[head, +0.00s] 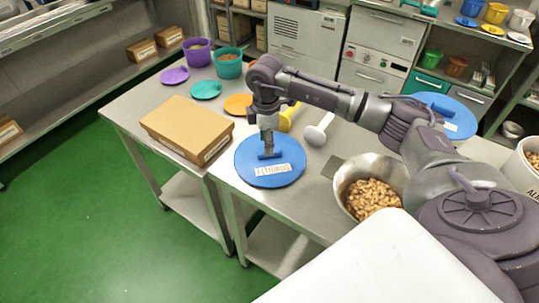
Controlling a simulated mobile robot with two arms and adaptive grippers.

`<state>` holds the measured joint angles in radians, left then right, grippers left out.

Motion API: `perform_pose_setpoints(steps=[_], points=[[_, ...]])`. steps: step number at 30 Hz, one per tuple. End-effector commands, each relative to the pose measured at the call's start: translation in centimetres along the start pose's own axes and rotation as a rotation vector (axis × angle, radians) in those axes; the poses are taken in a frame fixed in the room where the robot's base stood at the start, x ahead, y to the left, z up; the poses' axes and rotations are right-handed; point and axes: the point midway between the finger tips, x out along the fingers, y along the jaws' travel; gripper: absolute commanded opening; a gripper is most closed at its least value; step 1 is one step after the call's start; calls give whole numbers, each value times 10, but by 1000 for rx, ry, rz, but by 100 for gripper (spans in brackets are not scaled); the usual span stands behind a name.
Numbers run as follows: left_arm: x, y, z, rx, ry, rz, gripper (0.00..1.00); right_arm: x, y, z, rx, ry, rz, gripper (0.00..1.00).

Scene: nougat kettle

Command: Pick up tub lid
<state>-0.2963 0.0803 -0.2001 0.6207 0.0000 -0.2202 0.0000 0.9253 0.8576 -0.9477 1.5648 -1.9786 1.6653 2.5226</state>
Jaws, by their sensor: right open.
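A round blue tub lid (268,174) lies flat on the steel table, near its front edge. It has a blue bar handle near its middle and a white label with lettering on its near side. My right gripper (268,149) points down over the lid, with its fingertips at the handle. It is open; I cannot tell whether the fingers touch the handle or straddle it. The gripper hides part of the lid's far side. Another blue lid (437,105) with a label lies at the back right, partly behind my arm. My left gripper is not in view.
A cardboard box (187,130) stands left of the lid. A steel bowl of nuts (368,187) and a white scoop or ladle (318,131) are to the right. A white tub (524,166) stands at the right edge. Purple and teal pots (229,65) are at the back left.

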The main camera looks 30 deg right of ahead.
Motion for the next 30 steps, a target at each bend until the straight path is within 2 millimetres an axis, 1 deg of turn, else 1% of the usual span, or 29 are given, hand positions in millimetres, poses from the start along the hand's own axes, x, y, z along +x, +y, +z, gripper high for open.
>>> perform_pose_setpoints(steps=[1,2,4,7,10,15,20,24,30], points=[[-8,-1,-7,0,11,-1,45,6,0,0,1,-2,-5,50],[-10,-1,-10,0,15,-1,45,11,0,0,1,-2,-5,50],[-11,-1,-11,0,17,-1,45,22,0,0,0,-1,-4,50],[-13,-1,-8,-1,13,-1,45,32,1,-1,-1,0,-2,50],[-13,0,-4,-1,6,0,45,36,1,-1,-1,1,-1,50],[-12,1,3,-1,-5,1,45,36,1,-1,-1,1,-1,50],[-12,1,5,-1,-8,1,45,36,1,-1,-1,1,0,23],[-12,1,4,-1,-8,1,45,36,1,-1,-1,1,0,0],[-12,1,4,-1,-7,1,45,36,1,-1,-1,1,0,0]])
